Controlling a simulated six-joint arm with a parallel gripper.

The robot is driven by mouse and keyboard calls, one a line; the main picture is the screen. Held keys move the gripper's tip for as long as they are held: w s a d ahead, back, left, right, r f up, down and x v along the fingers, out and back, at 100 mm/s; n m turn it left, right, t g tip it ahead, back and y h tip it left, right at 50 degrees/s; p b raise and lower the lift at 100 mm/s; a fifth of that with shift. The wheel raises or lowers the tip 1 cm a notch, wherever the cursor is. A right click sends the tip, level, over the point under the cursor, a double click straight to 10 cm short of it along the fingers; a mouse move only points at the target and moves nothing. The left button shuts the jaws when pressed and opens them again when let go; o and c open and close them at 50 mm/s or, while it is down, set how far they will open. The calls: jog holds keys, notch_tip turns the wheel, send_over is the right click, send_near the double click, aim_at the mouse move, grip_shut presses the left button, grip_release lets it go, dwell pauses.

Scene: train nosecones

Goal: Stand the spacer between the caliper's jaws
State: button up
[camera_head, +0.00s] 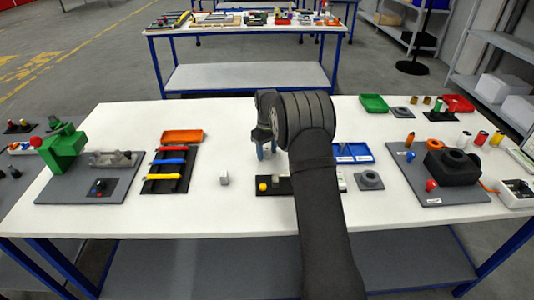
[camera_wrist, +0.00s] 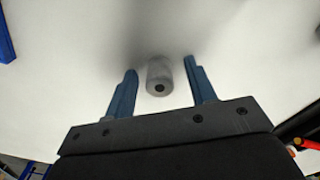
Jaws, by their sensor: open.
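The spacer is a grey cylinder with a dark hole in its end face. In the wrist view the spacer (camera_wrist: 159,76) shows between the two blue fingers, with gaps on both sides. A small grey piece on the bare white table in the head view (camera_head: 224,178) looks like the same part. My gripper (camera_head: 265,150) is open, with its fingers over the table; it also shows in the wrist view (camera_wrist: 160,72). It grips nothing. I cannot pick out the caliper for sure; my arm hides part of the table around a black plate (camera_head: 269,191).
A tool rack (camera_head: 168,172) with coloured handles and an orange tray (camera_head: 182,136) lie to the left. A green press (camera_head: 62,150) stands farther left. A blue tray (camera_head: 353,152) and a grey block (camera_head: 369,180) lie right of my arm. The table around the grey piece is clear.

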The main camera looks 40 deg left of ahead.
jog(key=c, duration=1.1)
jog(key=shift+o, duration=0.2)
jog(key=shift+r, duration=0.15)
